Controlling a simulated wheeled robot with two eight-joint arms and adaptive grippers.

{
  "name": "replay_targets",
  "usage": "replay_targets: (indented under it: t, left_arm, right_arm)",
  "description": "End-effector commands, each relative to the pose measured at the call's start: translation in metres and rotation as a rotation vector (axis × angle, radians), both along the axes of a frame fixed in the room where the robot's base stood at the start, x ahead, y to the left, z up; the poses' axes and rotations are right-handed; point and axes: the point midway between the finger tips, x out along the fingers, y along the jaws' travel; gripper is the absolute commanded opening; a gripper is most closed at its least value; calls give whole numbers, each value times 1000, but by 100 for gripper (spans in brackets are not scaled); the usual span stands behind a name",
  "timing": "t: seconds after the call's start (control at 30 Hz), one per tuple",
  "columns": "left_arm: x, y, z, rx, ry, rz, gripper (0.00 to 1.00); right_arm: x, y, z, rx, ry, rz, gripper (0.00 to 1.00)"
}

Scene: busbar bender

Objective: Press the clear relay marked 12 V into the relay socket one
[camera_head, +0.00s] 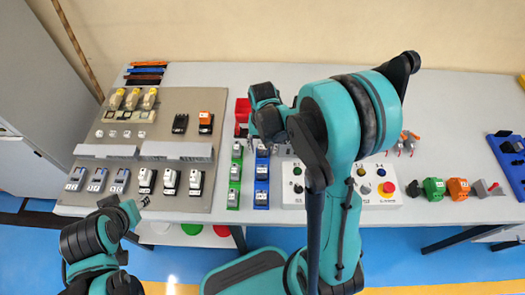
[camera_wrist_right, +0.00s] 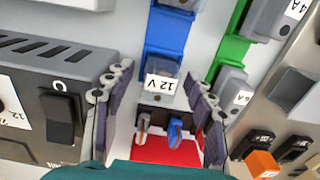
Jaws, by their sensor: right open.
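The clear relay marked 12 V (camera_wrist_right: 162,84) stands in the blue holder strip (camera_wrist_right: 168,32) in the right wrist view. My right gripper (camera_wrist_right: 160,92) is open, with one finger on each side of this relay and visible gaps between. In the head view my right gripper (camera_head: 266,132) is over the far end of the blue strip (camera_head: 261,185) and hides the relay there. Two black sockets (camera_head: 180,123) are on the grey board, the right one holding an orange relay (camera_head: 205,118). I cannot tell which is socket one. My left gripper (camera_head: 128,212) is near the board's front edge; its jaws are unclear.
A red bin (camera_wrist_right: 165,152) with clips lies close to my right gripper. A grey switch box (camera_wrist_right: 50,105) stands beside its left finger, and a green strip (camera_wrist_right: 232,45) is at right. A button panel (camera_head: 380,190) and coloured blocks (camera_head: 458,188) sit further right.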

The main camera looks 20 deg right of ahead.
Motion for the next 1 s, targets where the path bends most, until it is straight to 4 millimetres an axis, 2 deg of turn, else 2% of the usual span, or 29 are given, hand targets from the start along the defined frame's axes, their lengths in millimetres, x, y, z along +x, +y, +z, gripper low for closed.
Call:
replay_targets:
  t: [0.07,0.27,0.3,0.53,0.63,1.0]
  left_arm:
    - [0,0,1,0,0,0,40]
    - [0,0,1,0,0,0,40]
    - [0,0,1,0,0,0,40]
    - [0,0,1,0,0,0,40]
    - [0,0,4,0,0,0,40]
    - [0,0,35,0,0,0,40]
  right_arm:
    - [0,0,1,0,0,0,55]
    - [0,0,1,0,0,0,2]
    - [0,0,1,0,0,0,0]
    - [0,0,1,0,0,0,0]
    - [0,0,8,0,0,0,0]
    - [0,0,80,0,0,0,0]
